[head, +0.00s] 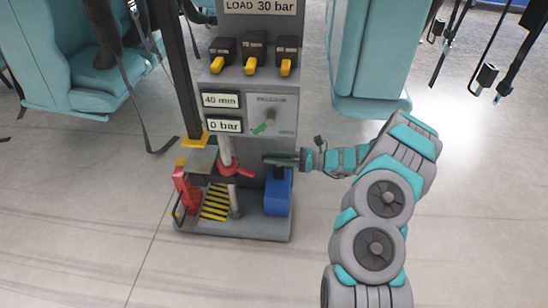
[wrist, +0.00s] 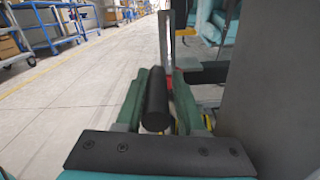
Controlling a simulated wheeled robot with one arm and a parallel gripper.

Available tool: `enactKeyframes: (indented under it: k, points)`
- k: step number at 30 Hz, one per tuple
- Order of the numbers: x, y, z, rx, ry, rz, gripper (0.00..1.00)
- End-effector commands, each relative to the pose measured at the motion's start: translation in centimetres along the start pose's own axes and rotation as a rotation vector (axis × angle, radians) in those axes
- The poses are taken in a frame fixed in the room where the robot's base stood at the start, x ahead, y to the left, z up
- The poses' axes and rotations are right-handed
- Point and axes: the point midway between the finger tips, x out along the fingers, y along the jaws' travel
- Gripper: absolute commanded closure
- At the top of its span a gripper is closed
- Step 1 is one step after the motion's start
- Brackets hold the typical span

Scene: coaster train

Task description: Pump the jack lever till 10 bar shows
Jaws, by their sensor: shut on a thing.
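The jack lever shows in the wrist view as a black round grip (wrist: 156,98) between the two green fingers of my gripper (wrist: 158,92). In the head view my gripper (head: 283,160) is shut on the lever beside the grey column, above the blue pump body (head: 278,195); the fingers largely hide the lever there. The pressure display (head: 224,125) reads 0 bar. The display above it (head: 221,100) reads 40 mm. A plate (head: 262,7) at the top reads LOAD 30 bar.
Three black switches with yellow levers (head: 253,50) sit on the column, above a panel with a green-tipped knob (head: 265,124). A red device (head: 187,190) stands at the left of the grey base (head: 240,226). Teal seats (head: 372,60) hang either side.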

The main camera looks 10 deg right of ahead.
Motion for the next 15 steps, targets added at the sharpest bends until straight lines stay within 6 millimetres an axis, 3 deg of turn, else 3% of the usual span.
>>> enactKeyframes:
  k: [9, 15]
  points:
    - [0.1, 2.8, -3.9, -0.184, -0.004, 0.003, 1.00]
    - [0.1, 4.0, -5.7, -0.207, 0.000, 0.003, 1.00]
